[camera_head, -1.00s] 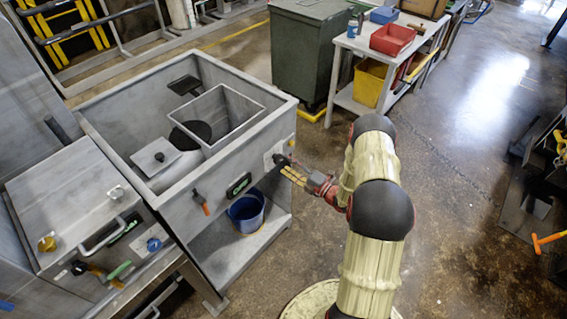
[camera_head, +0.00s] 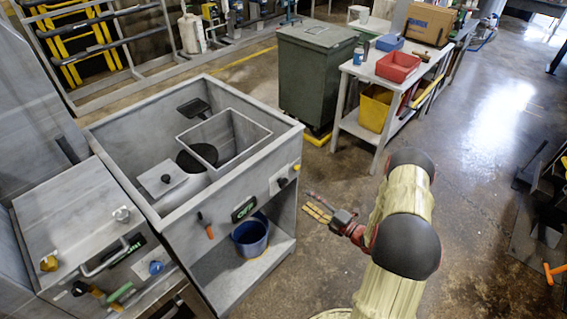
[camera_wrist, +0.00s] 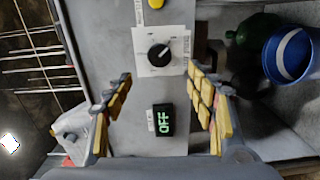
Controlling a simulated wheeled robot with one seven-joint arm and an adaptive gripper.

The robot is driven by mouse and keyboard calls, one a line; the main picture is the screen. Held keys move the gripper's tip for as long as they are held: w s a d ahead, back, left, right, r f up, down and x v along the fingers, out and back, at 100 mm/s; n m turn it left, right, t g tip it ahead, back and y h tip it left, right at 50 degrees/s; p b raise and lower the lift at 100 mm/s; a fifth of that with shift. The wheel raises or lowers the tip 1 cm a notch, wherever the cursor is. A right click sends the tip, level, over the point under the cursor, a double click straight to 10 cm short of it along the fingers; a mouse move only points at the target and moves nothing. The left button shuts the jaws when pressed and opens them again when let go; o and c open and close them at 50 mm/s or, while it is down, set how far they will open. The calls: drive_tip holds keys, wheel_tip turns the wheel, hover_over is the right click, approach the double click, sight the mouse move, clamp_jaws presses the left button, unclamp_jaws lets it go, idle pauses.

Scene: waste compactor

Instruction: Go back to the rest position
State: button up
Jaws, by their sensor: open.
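My gripper (camera_head: 319,208) is open and empty in the head view, to the right of the waste compactor (camera_head: 290,135) and apart from its front panel. In the wrist view my gripper (camera_wrist: 165,105) shows its two yellow-padded fingers spread wide. Between them is the panel with a black rotary knob (camera_wrist: 159,54) on a white plate and a small display (camera_wrist: 160,119) reading OFF in green. The knob also shows in the head view (camera_head: 282,182). A yellow button (camera_wrist: 156,4) sits beyond the knob.
A blue bucket (camera_head: 250,238) stands on the compactor's lower shelf. A green bin (camera_head: 318,80) and a workbench (camera_head: 372,75) with red and blue trays stand behind. Open floor lies around my gripper. A grey machine with a handle (camera_head: 104,262) adjoins at left.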

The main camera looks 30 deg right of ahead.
drive_tip(key=s+a+f+n+g+y, duration=0.4)
drive_tip(key=s+a+n, duration=0.3)
drive_tip(key=a+n, duration=0.35)
drive_tip(key=s+a+r+n+g+y, duration=0.1)
drive_tip(key=s+a+r+n+g, duration=0.2)
drive_tip(key=s+r+n+g, duration=0.45)
drive_tip(key=s+a+r+n+g, duration=0.2)
drive_tip(key=a+r+n+g, duration=0.15)
drive_tip(key=n, duration=0.65)
drive_tip(key=s+r+n+g+h+b, duration=0.1)
drive_tip(key=s+r+n+h, duration=0.35)
drive_tip(key=r+n, duration=0.35)
drive_tip(key=s+r+n+g+h, duration=0.1)
drive_tip(key=s+r+n+h, duration=0.2)
drive_tip(key=r+n+h, duration=0.35)
drive_tip(key=s+a+r+n+t, duration=0.1)
drive_tip(key=a+r+n+t, duration=0.1)
drive_tip(key=r, duration=0.5)
drive_tip(key=s+a+r+n+t, duration=0.1)
drive_tip(key=a+r+n+t, duration=0.2)
drive_tip(key=a+r+n, duration=0.2)
wheel_tip(320, 180, up, 2)
drive_tip(key=shift+r+n+t+b, duration=0.25)
drive_tip(key=shift+n+t+b, duration=0.05)
drive_tip(key=shift+n+b, duration=0.1)
